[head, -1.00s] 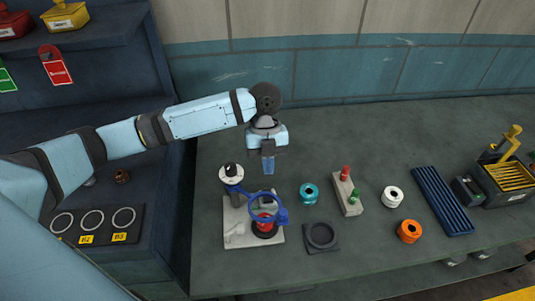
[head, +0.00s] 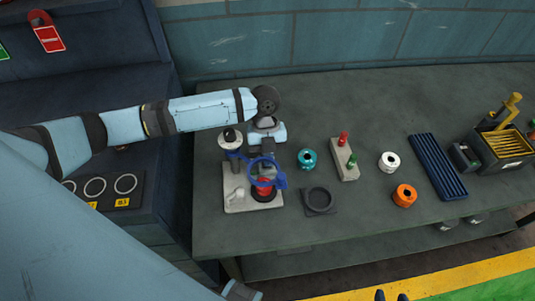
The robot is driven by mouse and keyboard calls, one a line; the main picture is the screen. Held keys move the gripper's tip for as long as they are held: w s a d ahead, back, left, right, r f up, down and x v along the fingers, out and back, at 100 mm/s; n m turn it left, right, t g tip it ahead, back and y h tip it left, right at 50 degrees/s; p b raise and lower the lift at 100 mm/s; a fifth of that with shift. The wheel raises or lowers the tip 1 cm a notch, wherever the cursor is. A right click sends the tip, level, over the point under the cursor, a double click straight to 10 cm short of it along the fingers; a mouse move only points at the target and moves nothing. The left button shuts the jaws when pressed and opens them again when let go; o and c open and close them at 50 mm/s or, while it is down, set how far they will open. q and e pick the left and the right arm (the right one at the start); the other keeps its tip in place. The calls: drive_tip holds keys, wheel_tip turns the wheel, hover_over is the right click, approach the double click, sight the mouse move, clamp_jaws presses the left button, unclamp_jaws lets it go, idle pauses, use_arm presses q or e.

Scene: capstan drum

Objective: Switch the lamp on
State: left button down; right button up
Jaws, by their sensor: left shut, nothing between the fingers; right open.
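What looks like the lamp is a stand with a pale base plate (head: 240,203), a blue arm and a blue ring head (head: 282,182). A small pale raised part (head: 236,194), perhaps a switch, sits on the plate's left side. A red spool-like piece (head: 264,187) stands under the ring. My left gripper (head: 268,158) is shut and empty, pointing down just behind the ring; its tips are partly hidden. My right gripper (head: 391,297) shows only its dark, parted fingertips at the bottom edge.
A dark ring holder (head: 319,201) lies beside the stand. The table front (head: 350,220) is clear.

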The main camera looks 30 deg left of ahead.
use_arm(q)
drive_tip(key=shift+s+d+p, duration=0.15)
drive_tip(key=shift+s+p, duration=0.15)
drive_tip(key=shift+p, duration=0.25)
drive_tip(key=shift+f+b, duration=0.35)
drive_tip(key=shift+b, duration=0.05)
use_arm(e)
drive_tip(key=shift+s+r, duration=0.1)
drive_tip(key=shift+r, duration=0.4)
use_arm(q)
drive_tip(key=shift+w+a+r, duration=0.2)
drive_tip(key=shift+w+a, duration=0.2)
drive_tip(key=shift+w, duration=0.1)
drive_tip(key=shift+w+a, duration=0.2)
drive_tip(key=shift+w, duration=0.05)
use_arm(e)
drive_tip(key=shift+r, duration=0.15)
use_arm(q)
drive_tip(key=v, duration=1.3)
drive_tip(key=shift+r, duration=0.45)
use_arm(e)
drive_tip(key=shift+f, duration=0.45)
